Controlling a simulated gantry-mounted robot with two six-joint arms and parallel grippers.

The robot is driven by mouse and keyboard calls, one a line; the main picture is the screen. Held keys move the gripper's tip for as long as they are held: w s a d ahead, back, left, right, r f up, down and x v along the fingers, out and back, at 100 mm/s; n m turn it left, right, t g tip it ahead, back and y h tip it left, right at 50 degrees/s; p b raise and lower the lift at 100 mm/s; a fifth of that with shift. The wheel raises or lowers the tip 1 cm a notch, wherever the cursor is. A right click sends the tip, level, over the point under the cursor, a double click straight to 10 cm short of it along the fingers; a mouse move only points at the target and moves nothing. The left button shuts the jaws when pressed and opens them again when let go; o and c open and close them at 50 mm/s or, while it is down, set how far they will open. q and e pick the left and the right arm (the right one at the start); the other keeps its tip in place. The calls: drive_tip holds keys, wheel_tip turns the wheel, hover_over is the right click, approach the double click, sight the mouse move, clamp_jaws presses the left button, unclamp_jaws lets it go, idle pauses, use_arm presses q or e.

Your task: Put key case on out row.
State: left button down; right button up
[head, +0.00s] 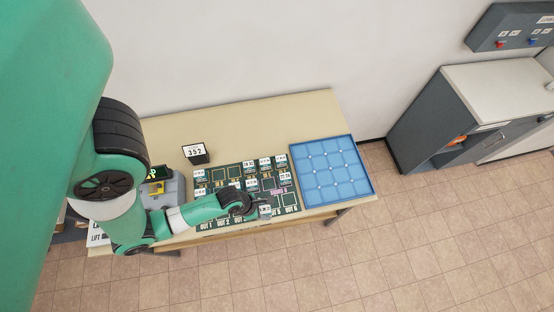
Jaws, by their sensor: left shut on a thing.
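The dark green board (233,184) lies on the table, with several small white-labelled key cases (265,161) standing in its marked squares. A row of squares along its near edge is labelled OUT 1, OUT 2 and so on; this is the out row (290,209). My left gripper (257,206) reaches over the near part of the board and is shut on a small white-labelled key case (265,211), just above or at the out row. I cannot tell whether this case touches the board. My arm hides part of the near-left side of the board. My right gripper is not in view.
A blue tray with a grid of compartments (365,188) sits on the table right of the board. A sign reading 352 (196,153) stands behind it. A grey device (176,188) is at the left. The table's back (250,125) is clear.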

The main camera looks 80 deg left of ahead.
use_arm(q)
drive_tip(key=shift+s+a+f, duration=0.1)
drive_tip(key=shift+s+a, duration=0.15)
drive_tip(key=shift+s, duration=0.15)
drive_tip(key=shift+w+a+f, duration=0.1)
drive_tip(key=shift+w+a, duration=0.1)
drive_tip(key=shift+w, duration=0.1)
drive_tip(key=w+a+f+b, duration=0.2)
drive_tip(key=w+a+f, duration=0.3)
drive_tip(key=w, duration=0.2)
drive_tip(key=b, duration=0.4)
approach(292, 199)
drive_tip(key=shift+w+f, duration=0.75)
drive_tip(key=shift+w, duration=0.2)
drive_tip(key=b+x, duration=0.3)
drive_tip(key=shift+s+a+f, duration=0.25)
drive_tip(key=shift+f, duration=0.15)
drive_tip(key=shift+f+b, duration=0.25)
drive_tip(key=shift+b, duration=0.05)
drive_tip(key=shift+r, duration=0.15)
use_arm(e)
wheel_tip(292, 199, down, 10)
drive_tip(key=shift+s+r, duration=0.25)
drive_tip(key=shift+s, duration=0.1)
